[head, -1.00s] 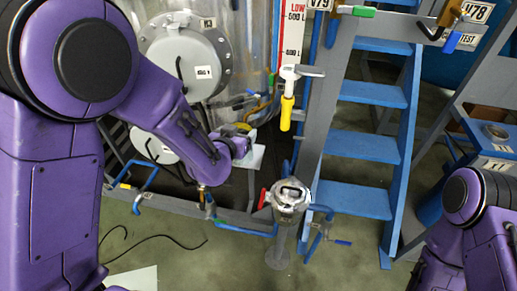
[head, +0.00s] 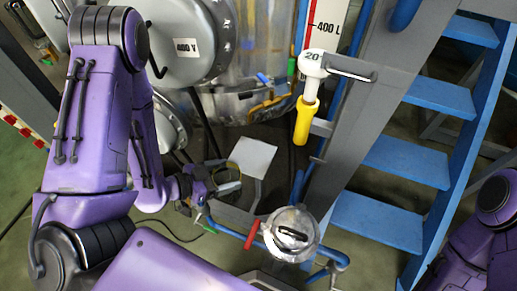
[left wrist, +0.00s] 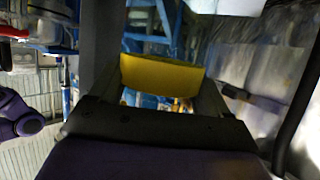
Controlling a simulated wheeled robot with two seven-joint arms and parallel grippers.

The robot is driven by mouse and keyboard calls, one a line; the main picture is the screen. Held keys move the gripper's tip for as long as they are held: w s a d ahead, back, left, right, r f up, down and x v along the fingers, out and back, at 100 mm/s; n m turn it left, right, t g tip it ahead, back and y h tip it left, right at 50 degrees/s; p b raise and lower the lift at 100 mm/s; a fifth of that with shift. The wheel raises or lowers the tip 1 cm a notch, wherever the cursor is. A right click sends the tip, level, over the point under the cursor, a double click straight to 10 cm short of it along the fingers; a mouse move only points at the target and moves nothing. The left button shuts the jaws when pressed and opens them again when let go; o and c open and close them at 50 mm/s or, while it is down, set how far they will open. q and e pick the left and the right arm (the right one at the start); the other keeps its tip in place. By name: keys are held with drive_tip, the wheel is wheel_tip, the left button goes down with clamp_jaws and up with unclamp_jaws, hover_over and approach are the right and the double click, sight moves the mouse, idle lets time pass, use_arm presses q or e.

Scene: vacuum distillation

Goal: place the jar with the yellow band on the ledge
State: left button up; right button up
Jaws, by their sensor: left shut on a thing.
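My left gripper (head: 212,187) is shut on the jar with the yellow band (head: 229,187). In the head view the jar is small and partly hidden by the fingers. In the left wrist view the yellow band (left wrist: 160,75) spans the gap between the fingers, with clear glass below it. A pale square plate (head: 254,157), which looks like the ledge, is bare, just above and right of the jar in the head view. I cannot tell the height gap between them. My right gripper is out of view; only part of that arm shows at lower right.
A round metal fitting with a lid (head: 291,233) and a red handle (head: 252,235) stand below right of the plate. A large steel vessel (head: 240,105) is behind; blue steps (head: 405,160) are at right.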

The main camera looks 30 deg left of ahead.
sight(230, 166)
use_arm(q)
drive_tip(key=w+b, duration=0.2)
drive_tip(key=b, duration=0.1)
drive_tip(key=w+f+b, duration=0.1)
drive_tip(key=w+b, duration=0.1)
drive_tip(key=b, duration=0.1)
drive_tip(key=shift+w+a, duration=0.1)
drive_tip(key=w+f+b, duration=0.1)
drive_tip(key=w+f, duration=0.1)
drive_tip(key=w, duration=1.1)
drive_tip(key=shift+a+f+b, duration=0.15)
drive_tip(key=shift+a+b, duration=0.15)
drive_tip(key=shift+a, duration=0.05)
